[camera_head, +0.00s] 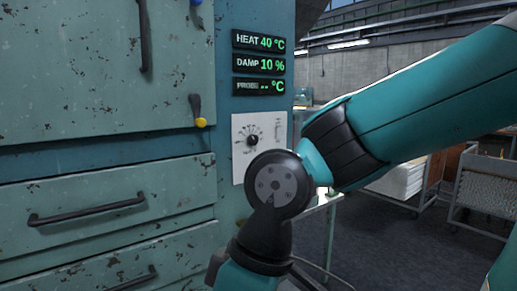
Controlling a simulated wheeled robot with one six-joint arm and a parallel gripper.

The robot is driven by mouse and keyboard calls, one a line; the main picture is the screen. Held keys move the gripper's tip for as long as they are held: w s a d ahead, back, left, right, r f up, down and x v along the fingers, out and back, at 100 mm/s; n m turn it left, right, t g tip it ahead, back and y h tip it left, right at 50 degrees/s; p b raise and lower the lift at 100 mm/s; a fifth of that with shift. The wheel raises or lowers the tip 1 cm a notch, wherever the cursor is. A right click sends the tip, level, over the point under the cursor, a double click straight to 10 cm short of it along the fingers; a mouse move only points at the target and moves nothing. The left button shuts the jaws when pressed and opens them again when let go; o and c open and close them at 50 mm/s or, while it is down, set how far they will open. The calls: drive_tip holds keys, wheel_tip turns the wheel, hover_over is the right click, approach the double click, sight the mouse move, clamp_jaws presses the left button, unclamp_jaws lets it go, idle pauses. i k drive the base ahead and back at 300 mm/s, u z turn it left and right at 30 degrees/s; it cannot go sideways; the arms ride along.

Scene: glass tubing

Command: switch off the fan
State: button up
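No fan can be made out. A white control panel (243,163) is on the narrow blue-green face right of the cabinet doors. It has a black knob (253,140) with dark marks around it, and a small slot-like control (277,136) at its right edge. I cannot read its labels or tell which control belongs to the fan. My teal and black arm crosses from the upper right and covers the panel's lower right part. My gripper is not in view.
Drawers with black handles (87,209) are below. Carts (480,190) stand behind at right.

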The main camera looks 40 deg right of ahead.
sight(279, 132)
drive_tip(key=k, duration=1.35)
drive_tip(key=z, duration=0.45)
drive_tip(key=i, duration=0.55)
drive_tip(key=z, duration=0.7)
drive_tip(key=i, duration=0.8)
drive_tip(key=u, duration=0.45)
drive_tip(key=i, duration=0.8)
drive_tip(key=u, duration=0.65)
